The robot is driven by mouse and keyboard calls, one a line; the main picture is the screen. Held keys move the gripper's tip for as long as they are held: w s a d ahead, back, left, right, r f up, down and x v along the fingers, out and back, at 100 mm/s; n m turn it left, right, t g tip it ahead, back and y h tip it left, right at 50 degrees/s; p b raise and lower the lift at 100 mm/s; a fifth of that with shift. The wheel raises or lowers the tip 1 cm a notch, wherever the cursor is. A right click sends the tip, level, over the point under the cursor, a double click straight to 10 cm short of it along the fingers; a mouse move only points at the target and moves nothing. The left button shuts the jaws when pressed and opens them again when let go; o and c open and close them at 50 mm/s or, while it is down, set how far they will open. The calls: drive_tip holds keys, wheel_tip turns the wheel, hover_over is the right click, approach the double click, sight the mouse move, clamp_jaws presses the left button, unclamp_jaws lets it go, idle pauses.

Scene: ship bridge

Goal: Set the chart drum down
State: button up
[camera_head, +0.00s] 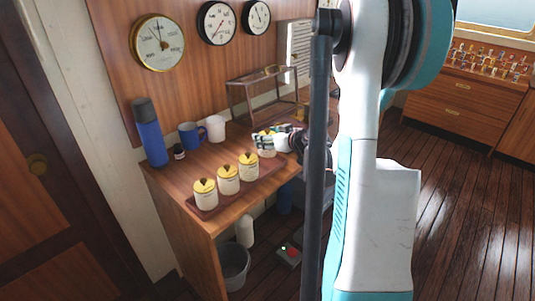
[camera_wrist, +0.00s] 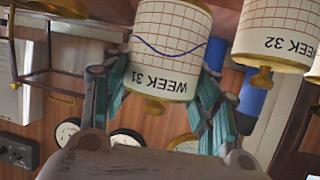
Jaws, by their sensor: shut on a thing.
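A cream chart drum marked WEEK 31 (camera_wrist: 170,45) with a brass knob is between the teal fingers of my gripper (camera_wrist: 160,88), upside down in the wrist view. In the head view my gripper (camera_head: 268,139) is at the far right end of a row of drums, over the desk, and mostly hides the held drum. I cannot tell whether its base touches the tray below. Three cream drums with yellow tops stand upright on a brown tray (camera_head: 212,211), the nearest to my gripper being (camera_head: 248,168). A drum marked WEEK 32 (camera_wrist: 275,35) shows beside the held one.
A framed glass case (camera_head: 262,95) is behind my gripper. A grey bin (camera_head: 234,265) is on the floor.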

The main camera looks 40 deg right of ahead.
drive_tip(key=shift+f+b, duration=0.85)
drive_tip(key=shift+f, duration=1.45)
drive_tip(key=shift+f, duration=0.1)
drive_tip(key=shift+f, duration=0.15)
drive_tip(key=o, duration=0.9)
drive_tip(key=shift+r, duration=0.2)
drive_tip(key=shift+s+r, duration=0.15)
drive_tip(key=p+v, duration=0.3)
drive_tip(key=v, duration=0.8)
drive_tip(key=shift+s, duration=0.35)
drive_tip(key=shift+a, duration=0.1)
